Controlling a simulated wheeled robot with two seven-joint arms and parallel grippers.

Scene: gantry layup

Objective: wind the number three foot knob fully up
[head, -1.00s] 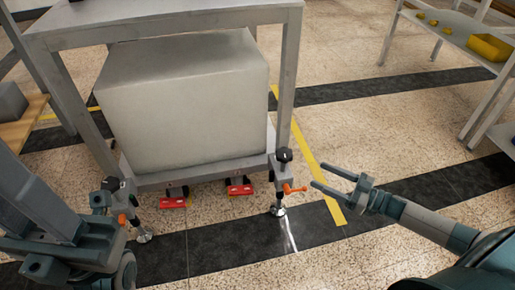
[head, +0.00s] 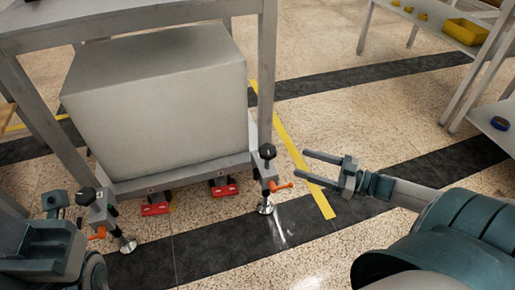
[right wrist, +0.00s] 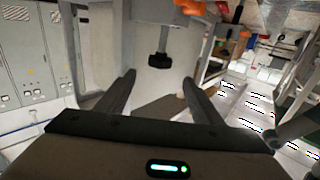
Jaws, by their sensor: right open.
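A steel stand (head: 262,80) has two front feet in the head view. The right foot has a black knob (head: 267,152) on top, an orange handle (head: 281,186) and a round metal pad (head: 265,207). The left foot has a similar black knob (head: 86,195) and orange handle (head: 97,234). I cannot read any foot number. My right gripper (head: 302,164) is open and empty, to the right of the right foot, with its fingers pointing left and apart from the knob. The right wrist view shows a black knob-like part (right wrist: 159,60) beyond the open fingers. My left gripper's fingers are not visible.
A large grey block (head: 160,100) fills the stand's lower level. Red parts (head: 223,189) show under its front edge. A yellow floor line (head: 300,165) runs behind my right gripper. A shelf with a yellow bin (head: 466,31) stands back right. Floor between is clear.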

